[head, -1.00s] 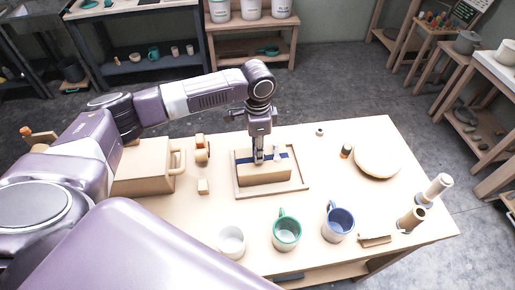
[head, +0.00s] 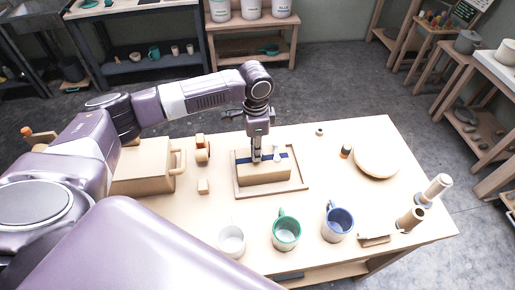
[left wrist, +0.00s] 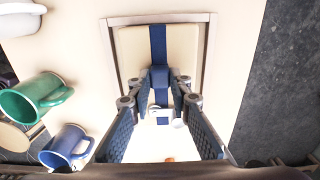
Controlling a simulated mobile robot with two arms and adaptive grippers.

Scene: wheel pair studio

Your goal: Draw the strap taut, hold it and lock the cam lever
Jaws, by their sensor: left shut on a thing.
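A tan block (head: 265,175) lies in a shallow wooden tray (head: 303,187) on the table, with a dark blue strap (head: 243,160) across its top. The strap (left wrist: 158,42) also runs along the block in the left wrist view. A small pale cam lever and buckle (head: 277,153) stand upright on the strap, to the right of my left gripper (head: 257,159). The buckle (left wrist: 162,112) shows between the finger links in the left wrist view. My left gripper is shut on the strap, low over the block; its fingertips partly hide the strap. My right gripper is out of view.
A white mug (head: 231,241), a green mug (head: 286,233) and a blue mug (head: 338,223) line the table's front edge. A tan case with a handle (head: 143,172) stands left, and a round pale disc (head: 377,162) lies right.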

